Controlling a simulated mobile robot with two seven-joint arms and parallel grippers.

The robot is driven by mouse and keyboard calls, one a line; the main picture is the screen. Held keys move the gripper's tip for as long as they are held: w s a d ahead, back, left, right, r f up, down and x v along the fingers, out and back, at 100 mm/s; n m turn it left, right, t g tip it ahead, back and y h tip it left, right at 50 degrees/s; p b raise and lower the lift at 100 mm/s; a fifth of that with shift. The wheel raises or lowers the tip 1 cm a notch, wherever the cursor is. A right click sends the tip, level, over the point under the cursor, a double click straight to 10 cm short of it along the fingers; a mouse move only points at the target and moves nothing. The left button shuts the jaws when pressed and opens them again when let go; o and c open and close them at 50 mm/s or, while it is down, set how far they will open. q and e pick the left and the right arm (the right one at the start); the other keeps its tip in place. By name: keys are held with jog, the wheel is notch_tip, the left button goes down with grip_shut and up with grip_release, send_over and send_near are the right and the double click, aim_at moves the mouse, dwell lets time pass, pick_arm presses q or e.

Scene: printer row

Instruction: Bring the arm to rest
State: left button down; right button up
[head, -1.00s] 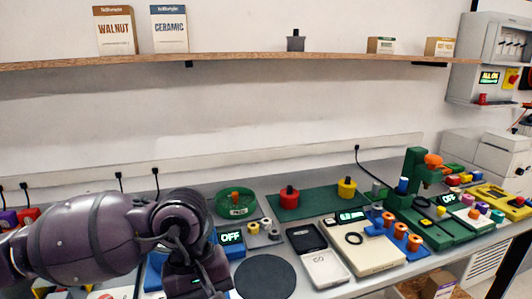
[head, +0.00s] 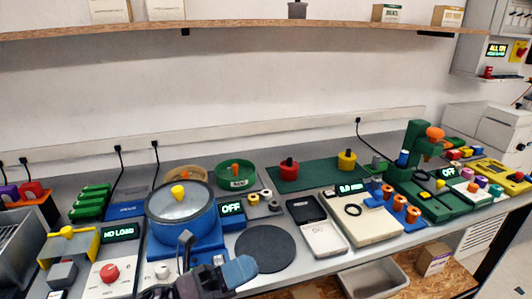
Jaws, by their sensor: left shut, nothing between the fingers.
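My left gripper (head: 238,271) is low in the head view, at the bottom edge left of centre. It is shut, with nothing seen in it. It shows in front of the blue base of a round blue pot (head: 180,218) with a glass lid and yellow knob. Most of my left arm is below the picture. My right gripper is not in view.
A round black mat (head: 264,249) lies right of the gripper, beside a flat scale (head: 316,225). A yellow-topped device (head: 68,244) reading NO LOAD stands left. A green press (head: 422,170) stands right. A pale bin (head: 374,279) sits below the bench edge.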

pick_arm(q)
jog(key=w+a+f+n+t+y, duration=0.2)
jog(key=a+f+n+t+y, duration=1.15)
jog(key=n, duration=1.25)
jog(key=s+a+f+n+g+y, duration=0.4)
jog(key=s+a+f+n, duration=0.1)
jog(key=f, duration=0.4)
jog(key=s+a+f+n+g+y, duration=0.4)
jog(key=s+a+f+n+y, duration=0.1)
jog(key=s+f, duration=0.3)
jog(key=shift+s+a+f+n, duration=0.15)
jog(key=shift+s+f+n, duration=0.3)
jog(key=shift+n, duration=0.45)
jog(key=c, duration=1.8)
grip_release()
jog(key=shift+w, duration=0.1)
